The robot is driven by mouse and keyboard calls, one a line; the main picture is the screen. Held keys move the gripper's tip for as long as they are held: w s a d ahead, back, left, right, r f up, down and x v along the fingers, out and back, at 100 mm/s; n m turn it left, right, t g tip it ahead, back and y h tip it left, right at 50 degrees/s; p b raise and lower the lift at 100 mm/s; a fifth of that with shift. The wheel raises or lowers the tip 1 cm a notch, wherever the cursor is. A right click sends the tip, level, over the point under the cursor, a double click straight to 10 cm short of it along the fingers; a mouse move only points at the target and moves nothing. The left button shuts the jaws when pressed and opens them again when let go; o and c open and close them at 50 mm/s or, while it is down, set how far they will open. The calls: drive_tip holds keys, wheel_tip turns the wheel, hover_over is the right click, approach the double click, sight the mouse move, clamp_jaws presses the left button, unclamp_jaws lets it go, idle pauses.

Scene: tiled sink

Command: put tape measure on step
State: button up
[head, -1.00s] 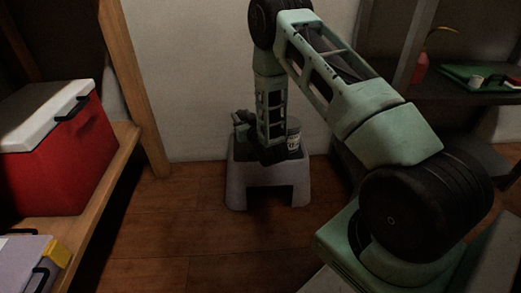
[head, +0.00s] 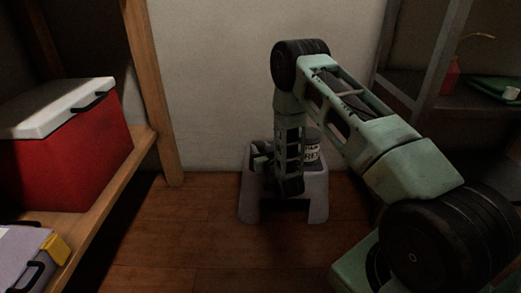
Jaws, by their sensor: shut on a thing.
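The step (head: 318,190) is a grey stool with a cut-out front, standing on the wooden floor against the wall. My gripper (head: 290,188) points down and overlaps the front of the step in the head view. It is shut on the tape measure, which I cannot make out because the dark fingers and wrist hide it. I cannot tell whether the gripper touches the step. A labelled can (head: 312,150) stands on the step's top at the right. A dark object (head: 262,150) shows at the top's left, partly behind my arm.
A wooden shelf on the left holds a red cooler (head: 75,155) with a white lid and a pale case (head: 25,255) with a yellow latch. A dark shelf on the right holds a red bottle (head: 452,78) and a green item (head: 490,82). Floor before the step is clear.

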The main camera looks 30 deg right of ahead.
drive_tip(key=o, duration=1.2)
drive_tip(key=shift+f, duration=0.15)
drive_tip(key=shift+r, duration=0.25)
drive_tip(key=s+p, duration=0.1)
drive_tip(key=s, duration=0.2)
drive_tip(key=s+a+p, duration=0.1)
drive_tip(key=s, duration=0.2)
drive_tip(key=s+p, duration=0.1)
drive_tip(key=s, duration=0.2)
drive_tip(key=shift+a+f+p, duration=0.2)
drive_tip(key=shift+a+p, duration=0.15)
drive_tip(key=shift+a, duration=0.05)
drive_tip(key=shift+f+b, duration=0.1)
drive_tip(key=shift+b, duration=0.55)
drive_tip(key=shift+s+b, duration=0.15)
drive_tip(key=shift+b, duration=0.35)
drive_tip(key=shift+s+b, duration=0.1)
drive_tip(key=shift+b, duration=0.45)
